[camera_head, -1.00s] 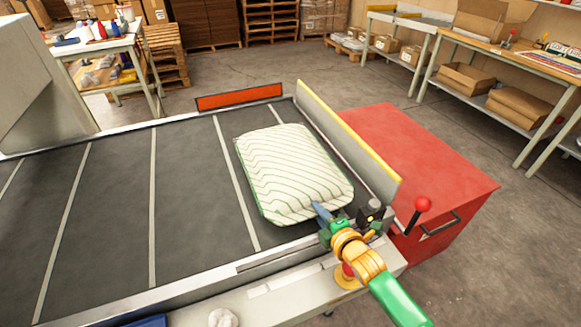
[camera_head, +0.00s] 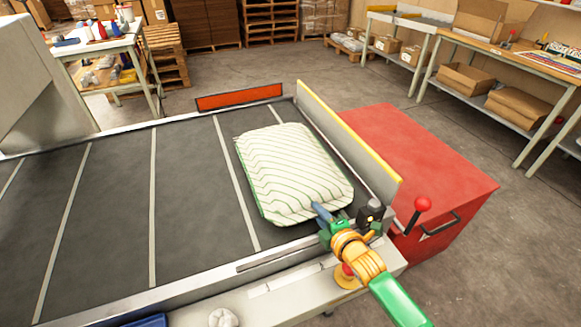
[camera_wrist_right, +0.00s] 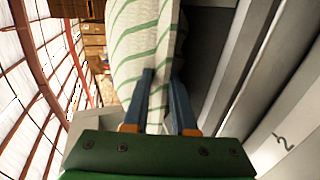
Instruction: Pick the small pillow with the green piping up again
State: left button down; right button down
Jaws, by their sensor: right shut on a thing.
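The small pillow (camera_head: 290,170) is cream-white with green stripes and green piping. It lies on the dark conveyor belt near its right end in the head view. My right gripper (camera_head: 322,212) is at the pillow's near edge, shut on it. In the right wrist view the pillow (camera_wrist_right: 140,35) runs up between the two blue fingers of my right gripper (camera_wrist_right: 160,90), which pinch its edge. My left gripper is not in view.
The belt (camera_head: 120,200) is bare left of the pillow. A yellow-topped end wall (camera_head: 345,135) stands right of it, with a red cabinet (camera_head: 420,160) beyond. A red-knobbed lever (camera_head: 422,204) and a red button (camera_head: 348,270) are close to my right arm.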

jog(key=shift+s+f, duration=0.15)
jog(key=shift+f, duration=0.15)
